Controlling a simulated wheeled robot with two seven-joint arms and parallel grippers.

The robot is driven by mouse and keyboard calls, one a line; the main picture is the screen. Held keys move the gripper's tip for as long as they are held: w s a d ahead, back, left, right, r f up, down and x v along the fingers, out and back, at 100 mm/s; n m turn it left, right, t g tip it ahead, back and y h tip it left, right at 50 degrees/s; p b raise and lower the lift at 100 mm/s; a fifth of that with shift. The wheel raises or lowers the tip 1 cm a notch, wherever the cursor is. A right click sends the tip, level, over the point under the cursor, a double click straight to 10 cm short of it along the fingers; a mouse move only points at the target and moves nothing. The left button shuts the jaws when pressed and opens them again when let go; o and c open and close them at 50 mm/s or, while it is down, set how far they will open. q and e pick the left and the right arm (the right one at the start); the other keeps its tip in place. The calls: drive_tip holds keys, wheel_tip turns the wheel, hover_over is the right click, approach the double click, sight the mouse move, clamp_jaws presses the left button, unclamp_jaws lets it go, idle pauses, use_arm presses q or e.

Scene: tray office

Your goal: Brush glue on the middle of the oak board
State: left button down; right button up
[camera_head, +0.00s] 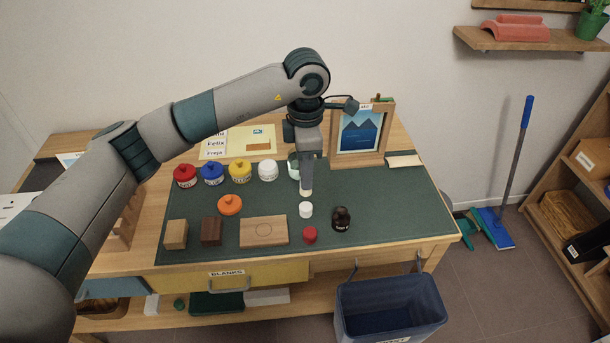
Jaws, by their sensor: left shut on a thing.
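The oak board (263,231) lies flat near the front of the dark green mat, with a thin circle marked on its middle. My left gripper (306,182) points down over the mat, behind and to the right of the board and apart from it. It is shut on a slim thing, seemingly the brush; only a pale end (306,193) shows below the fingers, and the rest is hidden. A pale glass jar (292,166) is partly hidden behind the gripper. A small dark bottle (341,219) stands right of the board. My right gripper is out of view.
Colored jars (240,171) line the back, near a framed picture (360,132). The mat's right side is clear.

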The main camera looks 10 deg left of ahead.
use_arm(q)
drive_tip(key=shift+s+a+m, duration=0.35)
drive_tip(key=shift+a+m, duration=0.1)
drive_tip(key=shift+m, duration=0.25)
drive_tip(key=s+a+m, duration=1)
drive_tip(key=s+m, duration=0.4)
drive_tip(key=m, duration=0.5)
drive_tip(key=shift+s+a+f+m, duration=0.2)
drive_tip(key=shift+s+a+m, duration=0.05)
drive_tip(key=shift+a+m, duration=0.15)
drive_tip(key=shift+d, duration=0.1)
